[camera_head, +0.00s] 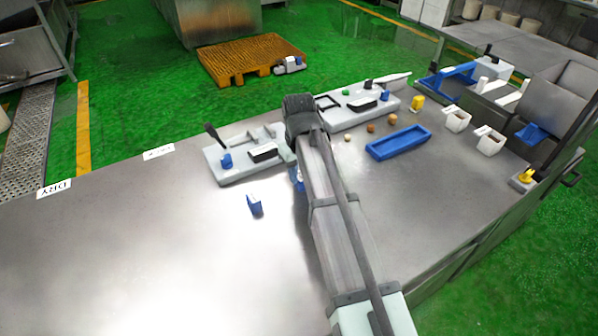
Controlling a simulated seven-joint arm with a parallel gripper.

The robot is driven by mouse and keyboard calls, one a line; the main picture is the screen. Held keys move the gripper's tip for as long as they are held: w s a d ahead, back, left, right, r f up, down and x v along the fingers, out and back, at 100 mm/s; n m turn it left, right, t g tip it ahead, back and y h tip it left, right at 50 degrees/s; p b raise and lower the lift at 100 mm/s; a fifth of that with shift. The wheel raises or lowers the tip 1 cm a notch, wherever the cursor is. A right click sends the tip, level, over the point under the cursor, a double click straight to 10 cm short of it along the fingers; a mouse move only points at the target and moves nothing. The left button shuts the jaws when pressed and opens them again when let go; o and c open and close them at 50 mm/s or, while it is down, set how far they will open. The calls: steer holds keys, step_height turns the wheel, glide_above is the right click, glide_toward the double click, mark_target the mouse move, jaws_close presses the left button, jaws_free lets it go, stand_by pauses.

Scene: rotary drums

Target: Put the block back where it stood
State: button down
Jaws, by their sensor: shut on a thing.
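My arm reaches up from the bottom of the view, and its links hide most of my gripper (293,168). A small part of a blue block (297,180) shows at the left edge of the arm, at my gripper, which is shut on it. The jaws' contact and the block's height above the table cannot be seen. A separate blue piece with a pale face (254,205) stands on the steel table (150,240), left of the arm and apart from it.
A pale fixture (230,172) with a black lever stands just left of my arm. A similar fixture (345,118) stands behind it. A blue tray (398,142), small round pieces, a yellow piece (417,102) and white cups lie right. The table's left and front are clear.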

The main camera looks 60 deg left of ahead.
mark_target(299, 175)
steer(key=shift+f, duration=0.15)
steer(key=c, duration=0.9)
jaws_free()
step_height(299, 175, up, 12)
steer(key=shift+r, duration=0.2)
